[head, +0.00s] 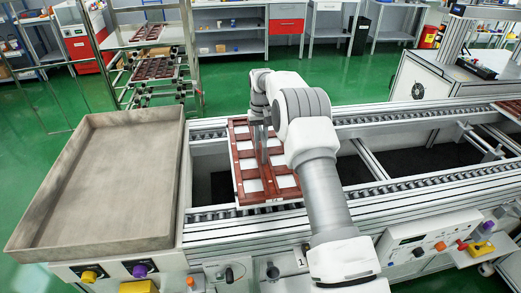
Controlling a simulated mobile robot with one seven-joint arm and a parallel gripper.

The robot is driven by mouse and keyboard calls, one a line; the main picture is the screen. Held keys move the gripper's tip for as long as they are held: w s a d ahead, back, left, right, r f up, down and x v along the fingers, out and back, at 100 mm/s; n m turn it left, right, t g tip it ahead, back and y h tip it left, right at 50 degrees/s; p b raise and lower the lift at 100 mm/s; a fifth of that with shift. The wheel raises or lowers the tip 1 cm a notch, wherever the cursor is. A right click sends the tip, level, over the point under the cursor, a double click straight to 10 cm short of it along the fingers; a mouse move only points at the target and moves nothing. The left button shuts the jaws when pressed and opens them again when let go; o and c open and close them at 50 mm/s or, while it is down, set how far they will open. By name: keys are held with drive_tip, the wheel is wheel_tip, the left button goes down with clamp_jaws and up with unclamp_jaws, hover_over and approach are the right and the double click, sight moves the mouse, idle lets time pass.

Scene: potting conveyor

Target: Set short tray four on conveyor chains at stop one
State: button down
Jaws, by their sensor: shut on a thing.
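A short reddish-brown tray (237,172) with white cells lies across the conveyor at its left part, from the far chain (365,120) to the near chain (405,186). It looks level; whether it rests on the chains or hangs just above them I cannot tell. My gripper (264,160) reaches down over the middle of the tray and is shut on it. My arm hides the tray's right side and part of the near chain. A "1" mark (299,260) is on the front of the conveyor, just below the tray.
A large empty grey bin (100,185) stands left of the conveyor. A rack (160,97) behind it holds more brown trays (152,68). Another brown tray (511,107) is at the far right end. Control boxes (425,240) line the front edge. The conveyor's middle is clear.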

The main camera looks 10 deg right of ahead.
sight(261, 149)
drive_tip(key=shift+w+d+f, duration=0.1)
drive_tip(key=shift+w+f, duration=0.3)
drive_tip(key=shift+w, duration=0.3)
drive_tip(key=shift+w+d+f, duration=0.1)
drive_tip(key=shift+w+f, duration=0.25)
drive_tip(key=shift+w, duration=0.35)
drive_tip(key=shift+f, duration=2)
drive_tip(key=shift+f, duration=0.1)
drive_tip(key=c, duration=0.8)
unclamp_jaws()
